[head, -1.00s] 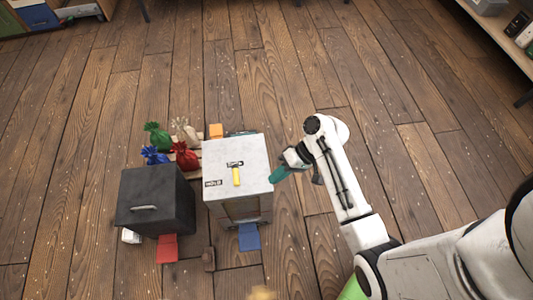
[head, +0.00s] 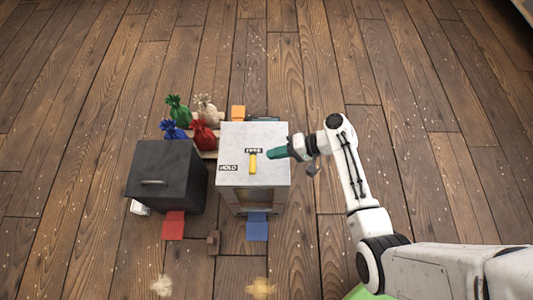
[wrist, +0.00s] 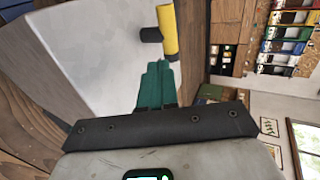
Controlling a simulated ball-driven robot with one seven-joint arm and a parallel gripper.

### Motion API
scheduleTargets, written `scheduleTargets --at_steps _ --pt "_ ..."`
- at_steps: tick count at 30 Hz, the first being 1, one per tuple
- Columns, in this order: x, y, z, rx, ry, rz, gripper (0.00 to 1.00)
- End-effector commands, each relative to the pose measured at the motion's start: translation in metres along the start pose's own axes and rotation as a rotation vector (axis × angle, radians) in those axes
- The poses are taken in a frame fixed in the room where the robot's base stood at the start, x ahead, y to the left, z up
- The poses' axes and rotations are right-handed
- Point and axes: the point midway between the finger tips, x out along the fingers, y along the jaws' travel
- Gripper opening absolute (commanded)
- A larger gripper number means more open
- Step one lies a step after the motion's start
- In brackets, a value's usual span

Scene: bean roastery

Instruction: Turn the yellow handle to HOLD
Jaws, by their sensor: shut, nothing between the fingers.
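The yellow handle (head: 253,162) sits on the pale top of a box-shaped machine (head: 272,180). It points along the top, toward the front, with a small label (head: 253,150) at its far end whose text I cannot read surely. The HOLD label (head: 228,168) lies to the left of the handle. My gripper (head: 276,154) has teal fingers, shut and empty, over the right part of the top, to the right of the handle. In the wrist view the teal fingers (wrist: 156,86) are together, and the yellow handle (wrist: 167,30) with its dark pivot stands just beyond their tips.
A dark box (head: 165,180) with a bar handle stands left of the machine. Red, green, blue and cream sacks (head: 203,135) stand behind it. A red flap (head: 174,225) and a blue flap (head: 257,226) lie in front. Open floor is at right.

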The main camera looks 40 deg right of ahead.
Motion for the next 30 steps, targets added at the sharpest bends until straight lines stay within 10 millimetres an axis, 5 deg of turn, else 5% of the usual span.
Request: scheduleTargets --at_steps 9,30 --pt "0.028 -0.009 0.0 -0.001 0.0 0.0 0.0" --pt "0.03 -0.01 -0.003 -0.024 -0.044 0.0 0.0"
